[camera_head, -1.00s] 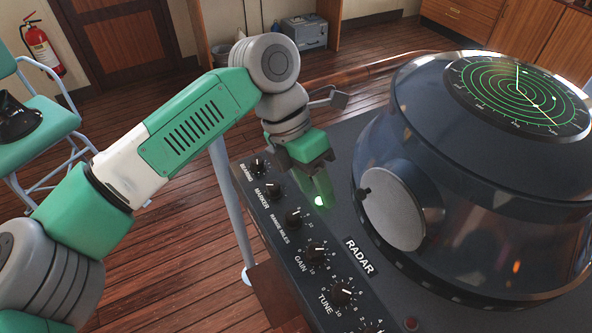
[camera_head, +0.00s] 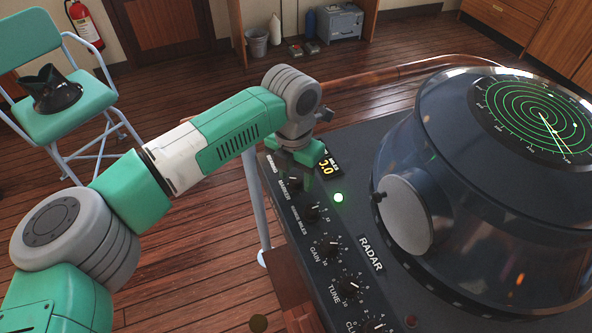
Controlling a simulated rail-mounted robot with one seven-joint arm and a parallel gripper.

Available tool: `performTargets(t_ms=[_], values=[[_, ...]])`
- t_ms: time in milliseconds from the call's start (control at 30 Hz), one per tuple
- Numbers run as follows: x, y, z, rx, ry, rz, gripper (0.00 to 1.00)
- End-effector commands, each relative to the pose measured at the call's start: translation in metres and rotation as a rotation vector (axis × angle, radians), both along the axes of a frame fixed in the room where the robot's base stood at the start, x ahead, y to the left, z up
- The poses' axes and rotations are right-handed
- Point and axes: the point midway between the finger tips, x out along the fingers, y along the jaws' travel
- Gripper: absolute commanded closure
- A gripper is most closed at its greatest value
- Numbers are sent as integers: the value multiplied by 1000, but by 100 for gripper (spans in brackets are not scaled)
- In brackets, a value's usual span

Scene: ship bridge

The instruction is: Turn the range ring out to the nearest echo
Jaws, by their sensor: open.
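The radar console has a column of black knobs with white labels. The marker knob (camera_head: 295,185) is near the far end, close under my gripper (camera_head: 302,177), which is open. I cannot tell whether the fingers touch or straddle the knob. The bearing knob is hidden behind my gripper. A small display (camera_head: 326,168) beside the gripper shows yellow digits, apparently 0.0, and is partly covered. The round radar screen (camera_head: 530,117) shows green concentric rings, a bright sweep line pointing to the lower right, and a small bright echo (camera_head: 575,125) right of centre.
The range miles knob (camera_head: 312,212), gain knob (camera_head: 330,248) and tune knob (camera_head: 347,290) line the panel nearer me. A green lamp (camera_head: 338,198) glows beside them. The large radar housing (camera_head: 455,165) stands close on the right. A green chair (camera_head: 65,95) is at the left.

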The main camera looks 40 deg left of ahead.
Motion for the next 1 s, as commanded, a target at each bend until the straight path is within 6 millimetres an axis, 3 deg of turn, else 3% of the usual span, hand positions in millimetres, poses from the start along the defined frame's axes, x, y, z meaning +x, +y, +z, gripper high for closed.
performTargets(t_ms=[200,433,733,1000], values=[[0,0,-1,0,0,-1,54],[0,0,0,-1,0,-1,96],[0,0,-1,-1,0,-41,96],[1,0,-1,0,1,-223,96]])
